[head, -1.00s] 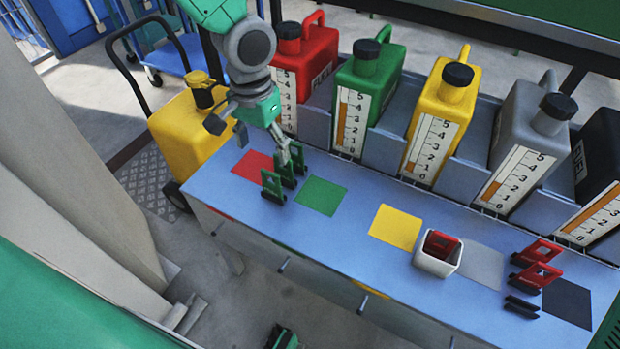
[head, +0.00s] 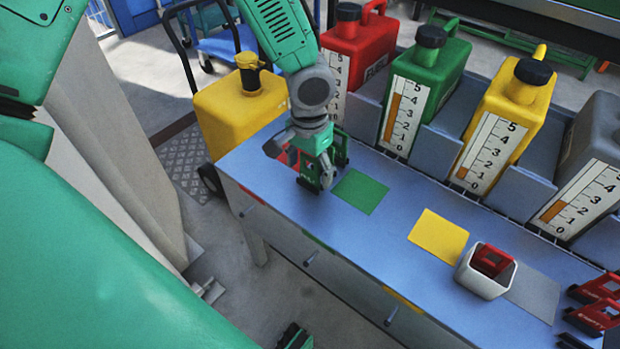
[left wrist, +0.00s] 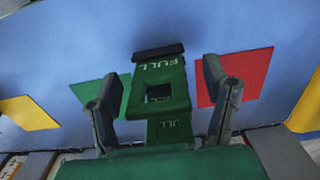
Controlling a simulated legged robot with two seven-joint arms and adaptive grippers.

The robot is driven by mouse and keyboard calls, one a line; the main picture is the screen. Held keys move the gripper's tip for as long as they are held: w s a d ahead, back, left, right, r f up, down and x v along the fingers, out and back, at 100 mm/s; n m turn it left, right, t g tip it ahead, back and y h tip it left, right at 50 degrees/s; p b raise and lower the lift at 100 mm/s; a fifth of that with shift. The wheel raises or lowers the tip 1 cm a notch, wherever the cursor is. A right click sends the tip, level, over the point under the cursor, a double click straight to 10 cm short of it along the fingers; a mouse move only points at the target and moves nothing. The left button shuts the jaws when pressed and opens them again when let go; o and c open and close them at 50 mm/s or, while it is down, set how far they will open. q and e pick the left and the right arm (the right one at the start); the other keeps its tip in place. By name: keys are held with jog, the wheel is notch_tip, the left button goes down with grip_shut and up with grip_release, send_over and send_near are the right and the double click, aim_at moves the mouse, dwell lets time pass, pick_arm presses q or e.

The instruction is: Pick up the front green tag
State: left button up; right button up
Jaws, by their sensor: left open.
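My left gripper (head: 318,183) is low over the left part of the blue bench, at two upright green tags. The front green tag (head: 308,178) shows partly beside the gripper; the rear green tag (head: 342,148) stands just behind. In the left wrist view, a green tag marked FULL (left wrist: 160,72), with a square hole and dark base, is between the two open fingers (left wrist: 160,92). Gaps show on both sides. A second green piece with lettering (left wrist: 172,128) overlaps it below. My right gripper does not show clearly.
Red, green (head: 360,191) and yellow (head: 438,237) mats lie on the bench (head: 400,205). A white box (head: 487,280) holds a red tag. Red tags (head: 600,290) stand at the right. Fuel cans (head: 415,95) line the back. A yellow can (head: 240,110) stands beyond the left end.

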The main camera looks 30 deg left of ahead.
pick_arm(q)
jog(key=shift+f, duration=0.55)
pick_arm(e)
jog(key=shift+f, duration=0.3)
pick_arm(q)
jog(key=shift+d+r, duration=0.1)
jog(key=c, duration=1)
jog(key=shift+c, duration=0.2)
